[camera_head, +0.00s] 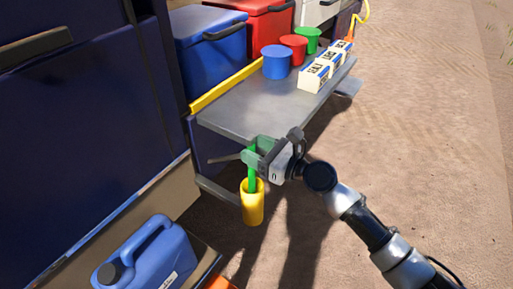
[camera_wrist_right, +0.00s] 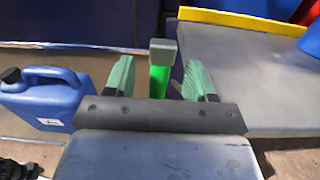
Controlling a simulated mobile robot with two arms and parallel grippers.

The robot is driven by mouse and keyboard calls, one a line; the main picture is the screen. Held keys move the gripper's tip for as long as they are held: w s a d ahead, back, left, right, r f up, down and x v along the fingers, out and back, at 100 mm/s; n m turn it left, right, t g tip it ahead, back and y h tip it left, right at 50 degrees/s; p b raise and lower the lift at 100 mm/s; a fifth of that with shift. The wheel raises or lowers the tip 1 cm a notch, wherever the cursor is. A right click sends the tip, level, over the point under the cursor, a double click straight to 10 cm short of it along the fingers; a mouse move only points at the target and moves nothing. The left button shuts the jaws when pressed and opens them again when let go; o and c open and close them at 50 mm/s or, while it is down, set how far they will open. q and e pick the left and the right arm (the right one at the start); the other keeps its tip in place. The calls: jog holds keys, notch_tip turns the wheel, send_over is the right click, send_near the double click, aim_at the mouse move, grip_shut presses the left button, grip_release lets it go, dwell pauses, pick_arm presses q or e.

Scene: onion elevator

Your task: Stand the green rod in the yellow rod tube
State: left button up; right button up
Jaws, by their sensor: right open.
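The green rod (camera_head: 252,184) stands roughly upright in the mouth of the yellow rod tube (camera_head: 253,208), its lower part hidden inside. My right gripper (camera_head: 256,152) is at the rod's upper end, just above the tube. In the right wrist view my right gripper (camera_wrist_right: 160,76) has its two green fingers apart, with gaps on both sides of the green rod (camera_wrist_right: 158,82). The rod shows a grey upper end there. The tube cannot be made out in that view.
A grey shelf (camera_head: 250,108) is beside the gripper, carrying blue (camera_head: 277,62), red (camera_head: 294,49) and green (camera_head: 307,40) tubs and several white boxes (camera_head: 314,77). A blue jerrycan (camera_head: 150,262) sits at lower left. Open sandy ground lies to the right.

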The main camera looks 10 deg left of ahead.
jog(key=v, duration=1)
jog(key=shift+s+d, duration=0.15)
jog(key=shift+d, duration=0.15)
pick_arm(q)
jog(key=shift+s+a, duration=0.1)
jog(key=shift+s, duration=0.25)
